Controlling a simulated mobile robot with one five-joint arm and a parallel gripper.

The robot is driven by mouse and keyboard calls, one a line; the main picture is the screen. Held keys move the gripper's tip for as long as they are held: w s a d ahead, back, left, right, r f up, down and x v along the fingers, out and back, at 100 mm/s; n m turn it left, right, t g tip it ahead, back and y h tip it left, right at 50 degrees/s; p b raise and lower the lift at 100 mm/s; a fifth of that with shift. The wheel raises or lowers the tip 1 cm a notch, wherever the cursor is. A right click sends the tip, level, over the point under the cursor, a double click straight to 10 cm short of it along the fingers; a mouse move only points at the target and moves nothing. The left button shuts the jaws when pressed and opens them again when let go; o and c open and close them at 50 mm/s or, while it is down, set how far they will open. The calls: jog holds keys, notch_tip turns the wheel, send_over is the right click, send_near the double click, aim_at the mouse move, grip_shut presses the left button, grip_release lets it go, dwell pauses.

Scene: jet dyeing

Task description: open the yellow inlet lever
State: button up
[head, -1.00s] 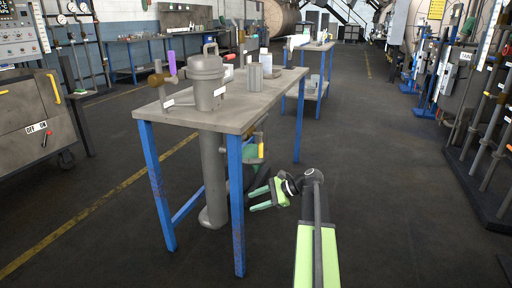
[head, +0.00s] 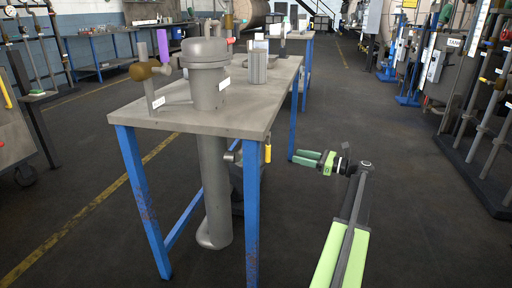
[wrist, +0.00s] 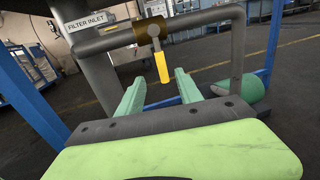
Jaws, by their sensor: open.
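The yellow inlet lever (head: 268,152) hangs below the tabletop, beside the front right blue leg. In the wrist view the yellow lever (wrist: 162,67) points down from a brass valve (wrist: 147,32) on a grey pipe. A FILTER INLET label (wrist: 91,19) is above left of it. My gripper (head: 303,158) is open and empty, to the right of the lever in the head view with a gap between them. In the wrist view my gripper's fingers (wrist: 158,80) are spread, and the lever appears between and beyond their tips. I see no contact.
The grey table (head: 185,118) on blue legs carries a grey filter vessel (head: 208,85) that runs down past its edge. A purple-handled valve (head: 162,45) stands left of it. A green rounded thing (wrist: 251,86) is right of the fingers. The floor right of the table is clear.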

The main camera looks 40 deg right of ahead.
aim_at(268, 149)
jog(key=x, duration=1.7)
jog(key=shift+w, duration=0.15)
grip_shut()
jog(key=shift+w, duration=0.1)
dwell(0.5)
